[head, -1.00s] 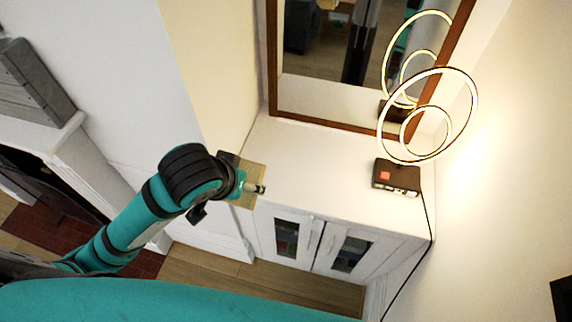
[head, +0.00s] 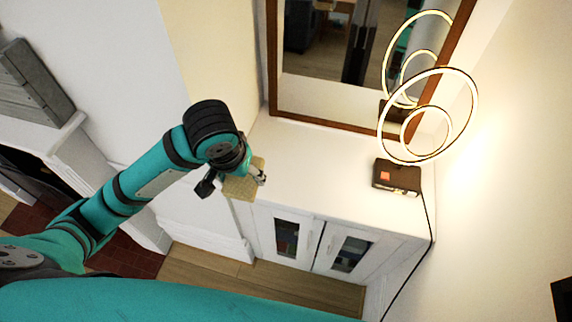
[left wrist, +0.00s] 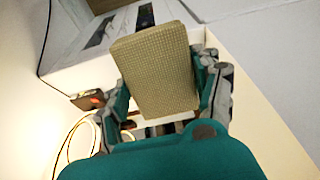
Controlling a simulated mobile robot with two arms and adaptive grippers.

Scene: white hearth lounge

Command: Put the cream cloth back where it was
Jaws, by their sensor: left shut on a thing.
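The cream cloth (head: 243,187) is a tan, woven, block-like piece at the left end of the white cabinet top. It also fills the middle of the left wrist view (left wrist: 155,70). My left gripper (head: 257,177) is shut on it, with one finger on each side of it in the wrist view. The cloth is held at the cabinet's front left edge; whether it touches the top I cannot tell. The gripper and wrist hide part of it in the head view. My right gripper is not in view.
The white cabinet (head: 330,170) has a mostly clear top. A ring lamp (head: 397,178) with a dark base and trailing cord stands at its right end. A wood-framed mirror (head: 330,115) rises behind. A fireplace mantel (head: 65,135) is at the left.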

